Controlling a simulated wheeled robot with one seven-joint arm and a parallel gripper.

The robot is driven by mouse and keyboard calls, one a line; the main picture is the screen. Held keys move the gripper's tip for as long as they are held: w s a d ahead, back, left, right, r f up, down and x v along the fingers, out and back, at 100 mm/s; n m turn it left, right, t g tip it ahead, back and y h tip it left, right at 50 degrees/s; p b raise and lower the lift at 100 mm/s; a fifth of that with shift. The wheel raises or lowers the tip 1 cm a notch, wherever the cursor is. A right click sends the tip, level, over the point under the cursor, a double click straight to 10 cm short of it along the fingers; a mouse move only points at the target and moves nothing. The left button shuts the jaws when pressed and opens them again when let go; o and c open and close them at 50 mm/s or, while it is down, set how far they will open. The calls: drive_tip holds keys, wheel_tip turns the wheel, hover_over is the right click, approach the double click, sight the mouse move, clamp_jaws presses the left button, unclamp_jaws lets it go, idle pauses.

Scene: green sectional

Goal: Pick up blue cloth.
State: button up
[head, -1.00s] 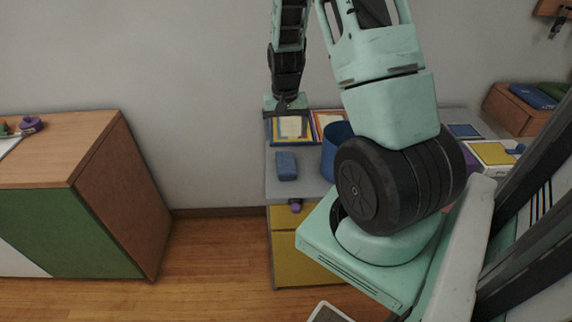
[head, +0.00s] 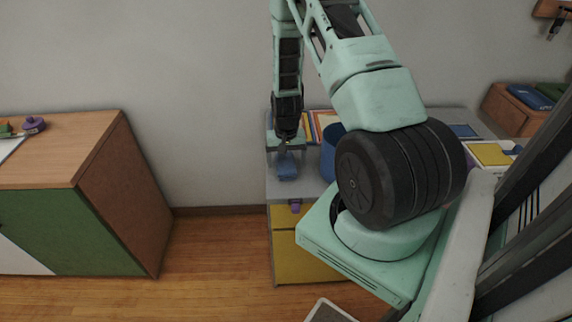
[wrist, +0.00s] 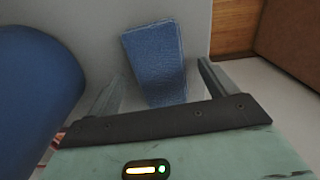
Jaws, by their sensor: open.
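The blue cloth (wrist: 155,60) is a folded, flat-sided block on the grey desktop. In the wrist view it lies between and slightly beyond the two fingers of my gripper (wrist: 160,80), with a gap to each finger. In the head view the cloth (head: 287,168) is near the left edge of the desk, and my gripper (head: 286,148) is just above and behind it. My gripper is open and empty. The gripper body hides the near end of the cloth in the wrist view.
A blue bin (head: 329,150) stands to the right of the cloth on the grey desk (head: 310,185); it also shows at the left of the wrist view (wrist: 35,90). Books (head: 312,124) stand behind. A wooden cabinet (head: 75,200) is at left, with free floor between.

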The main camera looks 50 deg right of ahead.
drive_tip(key=shift+f, duration=0.1)
drive_tip(key=shift+c, duration=0.4)
drive_tip(key=c, duration=1)
drive_tip(key=shift+o, duration=0.2)
